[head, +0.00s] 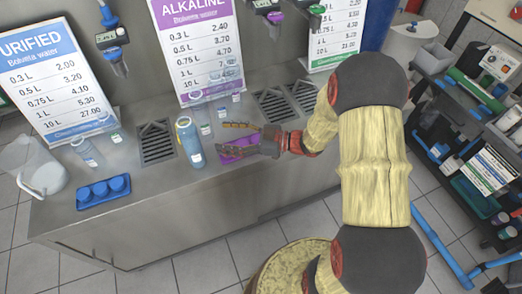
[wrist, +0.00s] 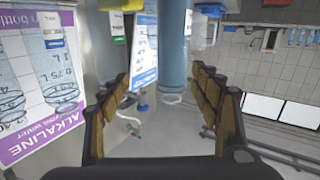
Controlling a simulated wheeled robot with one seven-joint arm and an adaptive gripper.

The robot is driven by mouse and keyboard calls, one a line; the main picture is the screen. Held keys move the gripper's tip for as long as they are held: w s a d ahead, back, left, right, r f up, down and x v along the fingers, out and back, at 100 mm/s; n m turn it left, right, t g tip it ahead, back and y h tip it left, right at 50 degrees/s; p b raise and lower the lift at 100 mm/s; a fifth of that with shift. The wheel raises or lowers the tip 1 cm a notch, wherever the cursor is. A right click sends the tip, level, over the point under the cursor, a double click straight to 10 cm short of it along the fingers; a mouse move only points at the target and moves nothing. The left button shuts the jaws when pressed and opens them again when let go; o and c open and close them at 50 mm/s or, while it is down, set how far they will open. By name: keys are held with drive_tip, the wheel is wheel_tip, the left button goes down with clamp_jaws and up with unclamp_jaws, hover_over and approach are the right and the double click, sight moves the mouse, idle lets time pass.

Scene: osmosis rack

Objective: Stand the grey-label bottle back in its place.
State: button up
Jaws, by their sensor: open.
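A blue-grey bottle (head: 187,140) with a loop on its cap stands upright on the steel counter. Its label is small and pale, so I cannot tell whether it is grey. My gripper (head: 221,138) is open and empty, fingers pointing left, just right of this bottle. In the wrist view the bottle (wrist: 172,45) appears upside down, between and beyond the open fingers (wrist: 160,80), apart from them. A purple tray (head: 226,154) lies under my gripper, which partly hides it. Small labelled bottles (head: 205,124) stand behind the blue-grey one.
Clear bottles (head: 85,152) stand at left. Drain grates (head: 156,142) and price signs (head: 195,45) line the counter's back. A dark shelf cart (head: 480,150) stands right.

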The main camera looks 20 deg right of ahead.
drive_tip(key=w+d+r+m+t+h, duration=0.3)
drive_tip(key=w+d+r+t+h, duration=0.1)
drive_tip(key=w+d+r+h, duration=0.4)
drive_tip(key=s+d+r+m+h, duration=0.4)
drive_tip(key=d+r+h, duration=0.1)
drive_tip(key=r+h, duration=0.25)
drive_tip(key=s+a+m+g, duration=0.2)
drive_tip(key=s+a+g, duration=0.1)
drive_tip(key=s, duration=1.1)
drive_tip(key=s+a+m+g, duration=0.3)
drive_tip(key=s+a+g, duration=0.1)
drive_tip(key=s, duration=0.9)
drive_tip(key=shift+s+a+g+y, duration=0.3)
drive_tip(key=shift+s+y, duration=0.05)
drive_tip(key=shift+s, duration=0.05)
